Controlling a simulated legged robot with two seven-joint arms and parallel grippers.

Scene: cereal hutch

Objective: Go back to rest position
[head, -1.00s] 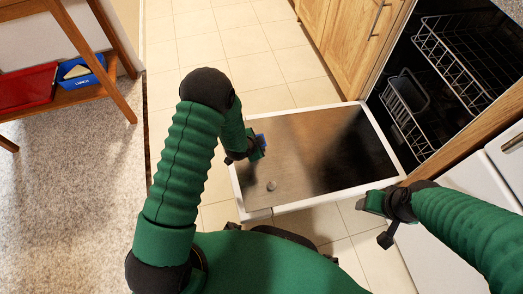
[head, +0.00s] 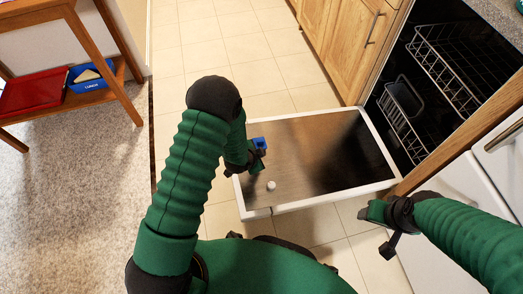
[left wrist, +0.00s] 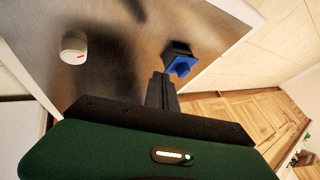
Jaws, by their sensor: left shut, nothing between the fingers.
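My left gripper (head: 256,160) is shut and empty, above the left part of the open dishwasher door (head: 325,160). In the left wrist view its fingers (left wrist: 160,90) are together and point at the door. A small blue piece (head: 259,143) shows just beyond the fingertips; in the left wrist view it is a blue part in a dark housing (left wrist: 181,64). I cannot tell whether the fingers touch it. My right gripper (head: 375,211) is beside the door's near right corner, with nothing seen in it; its jaws are too small to read.
A white round cap (head: 271,185) sits on the door. The dishwasher's racks (head: 447,68) are inside at the right. Wooden cabinets (head: 345,40) stand behind. A wooden shelf at left holds a red tray (head: 38,92) and a blue bin (head: 90,84). Tiled floor (head: 200,50) is clear.

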